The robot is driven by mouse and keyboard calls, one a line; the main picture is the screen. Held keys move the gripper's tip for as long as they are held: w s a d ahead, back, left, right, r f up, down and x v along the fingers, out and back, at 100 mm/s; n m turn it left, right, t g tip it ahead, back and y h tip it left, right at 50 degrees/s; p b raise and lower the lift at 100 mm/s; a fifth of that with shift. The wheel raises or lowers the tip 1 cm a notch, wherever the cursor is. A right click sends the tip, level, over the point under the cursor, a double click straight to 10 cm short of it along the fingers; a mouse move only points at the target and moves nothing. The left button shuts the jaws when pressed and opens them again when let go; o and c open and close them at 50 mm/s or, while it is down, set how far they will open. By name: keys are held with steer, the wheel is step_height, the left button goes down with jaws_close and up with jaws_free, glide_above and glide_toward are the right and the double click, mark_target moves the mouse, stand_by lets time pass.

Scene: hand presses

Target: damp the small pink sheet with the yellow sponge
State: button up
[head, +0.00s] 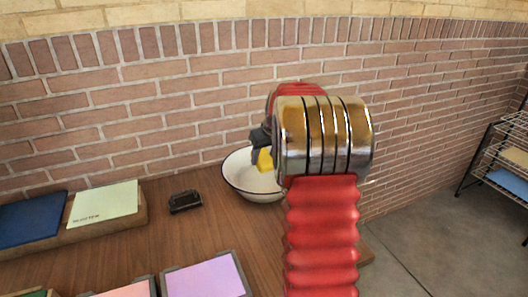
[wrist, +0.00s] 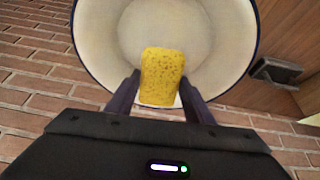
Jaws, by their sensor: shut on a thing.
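The yellow sponge (wrist: 162,75) is between the two fingers of my gripper (wrist: 160,92) in the wrist view. My gripper is shut on it and holds it over the white bowl (wrist: 212,60), which has a dark rim. In the head view the sponge (head: 265,160) shows at the bowl (head: 240,180), partly hidden by my arm. Whether it touches the bowl's inside is unclear. A pink sheet (head: 130,291) lies at the bottom edge of the head view, cut off by the frame.
A lilac sheet (head: 204,278) lies right of the pink one. A dark small object (head: 185,201) sits left of the bowl. A pale green sheet (head: 104,203) and a blue one (head: 33,218) lie on a wooden board. The brick wall (head: 150,110) stands close behind the bowl.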

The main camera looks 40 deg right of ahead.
mark_target(266, 161)
steer(key=shift+f, duration=2.2)
steer(key=shift+r, duration=0.15)
steer(key=shift+r, duration=4.25)
steer(key=shift+r, duration=2.05)
